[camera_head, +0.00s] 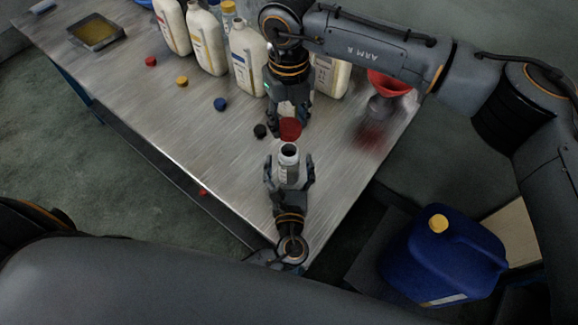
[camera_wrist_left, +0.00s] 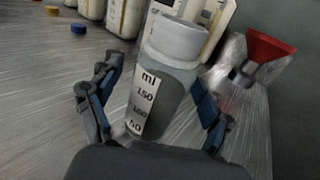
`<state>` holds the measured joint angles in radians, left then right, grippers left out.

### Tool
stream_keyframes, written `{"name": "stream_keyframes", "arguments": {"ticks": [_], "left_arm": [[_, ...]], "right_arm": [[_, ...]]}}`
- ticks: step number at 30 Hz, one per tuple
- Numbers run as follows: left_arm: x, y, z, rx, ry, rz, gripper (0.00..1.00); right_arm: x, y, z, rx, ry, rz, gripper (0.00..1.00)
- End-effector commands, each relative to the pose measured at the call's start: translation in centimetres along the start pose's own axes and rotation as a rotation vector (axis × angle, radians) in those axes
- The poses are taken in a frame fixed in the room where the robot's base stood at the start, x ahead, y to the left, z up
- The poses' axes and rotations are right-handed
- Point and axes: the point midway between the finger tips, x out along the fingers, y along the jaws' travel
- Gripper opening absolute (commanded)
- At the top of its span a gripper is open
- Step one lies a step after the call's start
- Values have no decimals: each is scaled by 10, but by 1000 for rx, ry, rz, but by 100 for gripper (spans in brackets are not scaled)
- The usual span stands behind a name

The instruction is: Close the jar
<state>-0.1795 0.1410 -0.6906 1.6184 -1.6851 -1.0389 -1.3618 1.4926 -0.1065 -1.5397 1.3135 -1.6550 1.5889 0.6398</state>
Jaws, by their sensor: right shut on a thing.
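The jar (camera_head: 288,172) has a pale body and a round, dark, uncovered mouth in the head view. In the left wrist view the jar (camera_wrist_left: 165,85) shows a white neck and an ml scale. My left gripper (camera_head: 289,170) has its fingers on either side of the jar. In the left wrist view the left gripper (camera_wrist_left: 158,100) is open, with a gap on the jar's left side. My right gripper (camera_head: 289,112) points down, shut on a red lid (camera_head: 290,129). The lid appears just beyond the jar's mouth, apart from it.
Black (camera_head: 260,131), blue (camera_head: 220,104), yellow (camera_head: 182,81) and red (camera_head: 151,61) caps lie on the metal table (camera_head: 190,125). Several white bottles (camera_head: 205,40) stand behind. A red funnel (camera_head: 388,84) is at right. A blue canister (camera_head: 440,255) is beside the table.

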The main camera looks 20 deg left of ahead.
Motion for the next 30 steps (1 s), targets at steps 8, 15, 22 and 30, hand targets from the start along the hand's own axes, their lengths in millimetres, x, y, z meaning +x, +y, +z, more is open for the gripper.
{"name": "stream_keyframes", "arguments": {"ticks": [8, 15, 22, 30], "left_arm": [[0, 0, 0, 0, 0, 0, 21], [0, 0, 0, 0, 0, 0, 0], [0, 0, 0, 0, 0, 0, 0], [0, 0, 0, 0, 0, 0, 0]], "right_arm": [[0, 0, 0, 0, 0, 0, 34], [2, 0, 0, 0, 1, 0, 34], [32, 0, 0, 1, 4, 0, 34], [50, 0, 1, -1, 1, -1, 34]]}}
